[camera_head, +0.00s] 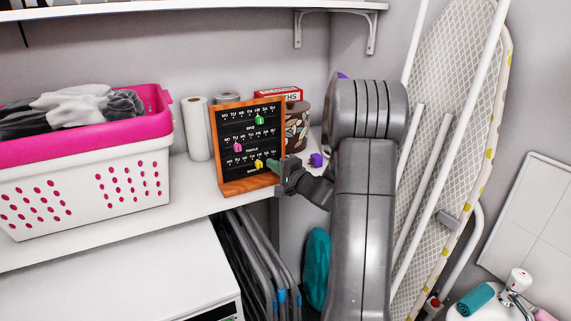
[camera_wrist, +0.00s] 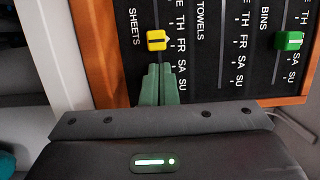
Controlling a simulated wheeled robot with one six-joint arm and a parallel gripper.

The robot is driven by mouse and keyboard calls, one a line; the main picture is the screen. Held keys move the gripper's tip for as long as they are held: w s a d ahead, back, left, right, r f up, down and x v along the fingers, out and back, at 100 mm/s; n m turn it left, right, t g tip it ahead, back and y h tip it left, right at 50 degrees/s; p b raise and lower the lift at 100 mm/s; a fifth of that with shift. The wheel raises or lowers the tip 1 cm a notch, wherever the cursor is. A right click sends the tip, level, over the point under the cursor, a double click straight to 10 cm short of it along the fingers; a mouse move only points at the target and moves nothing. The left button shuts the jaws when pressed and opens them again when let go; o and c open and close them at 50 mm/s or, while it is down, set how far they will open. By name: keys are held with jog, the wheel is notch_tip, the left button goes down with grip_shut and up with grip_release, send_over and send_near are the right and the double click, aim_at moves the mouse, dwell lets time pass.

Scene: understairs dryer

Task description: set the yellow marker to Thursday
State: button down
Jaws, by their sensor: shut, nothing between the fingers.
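The wooden-framed black day board (camera_head: 217,150) stands upright on the shelf. The yellow marker (camera_head: 259,164) is on its lowest slot, labelled SHEETS; it also shows in the wrist view (camera_wrist: 156,40). There its tip points beside FR, with TH further up the picture. My gripper (camera_head: 283,167) is at the board's lower right. In the wrist view my gripper's green fingers (camera_wrist: 157,68) are shut together and empty. Their tips are just below the yellow marker, on its SA side; whether they touch it I cannot tell.
A green marker (camera_head: 260,120) is on the BINS row and a pink marker (camera_head: 237,147) on the TOWELS row. White rolls (camera_head: 196,130) and a patterned pot (camera_head: 297,125) stand close by. A laundry basket (camera_head: 85,170) is left, an ironing board (camera_head: 450,130) right.

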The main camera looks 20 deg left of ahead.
jog(key=shift+s+a+f, duration=0.1)
jog(key=shift+s+a, duration=0.15)
jog(key=shift+s, duration=0.05)
jog(key=shift+s+a+f+b, duration=0.2)
jog(key=shift+s+a+b, duration=0.05)
jog(key=shift+b, duration=0.7)
jog(key=shift+s+a+r+b, duration=0.15)
jog(key=shift+s+a+b, duration=0.15)
jog(key=shift+b, duration=0.45)
jog(key=w+d+b, duration=0.2)
jog(key=w+d, duration=0.1)
jog(key=shift+d, duration=0.1)
jog(key=b+v, duration=0.1)
jog(key=v, duration=0.8)
jog(key=shift+s+d, duration=0.2)
jog(key=shift+s, duration=0.1)
